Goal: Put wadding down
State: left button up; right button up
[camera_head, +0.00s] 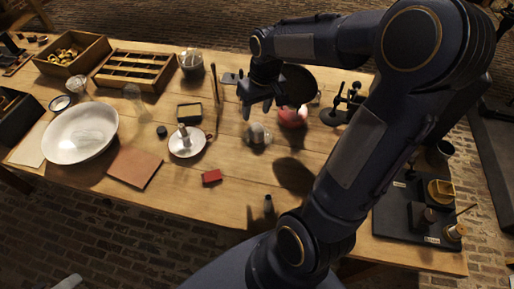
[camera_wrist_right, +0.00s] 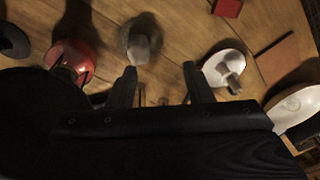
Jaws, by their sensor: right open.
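A small grey, soft-looking lump (camera_head: 257,135), which seems to be the wadding, sits on the wooden table near the middle. In the right wrist view it shows as a dark grey round mass (camera_wrist_right: 139,38) with a paler piece on it. My right gripper (camera_head: 258,110) is above the table, just behind and over the lump in the head view. In the wrist view its two fingers (camera_wrist_right: 160,82) stand apart with nothing between them, and the lump lies beyond the tips, apart from them. My left gripper is out of view.
A red round object (camera_head: 292,116) is close right of the lump. A white saucer with a candlestick-like piece (camera_head: 187,149) and a small red box (camera_head: 211,176) are to the left. A dark tray (camera_head: 398,235) lies at right. Bare table (camera_head: 240,190) is in front.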

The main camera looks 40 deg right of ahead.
jog(key=s+a+r+t+y, duration=0.1)
jog(key=s+a+r+t, duration=0.1)
jog(key=s+a, duration=0.4)
jog(key=s+a+r+t+y, duration=0.1)
jog(key=s+a+r+t, duration=0.1)
jog(key=s+a, duration=0.4)
jog(key=s+r, duration=0.1)
jog(key=s, duration=0.2)
jog(key=shift+s+a+y, duration=0.2)
jog(key=shift+s+y, duration=0.1)
jog(key=shift+y, duration=0.1)
jog(key=shift+d, duration=0.1)
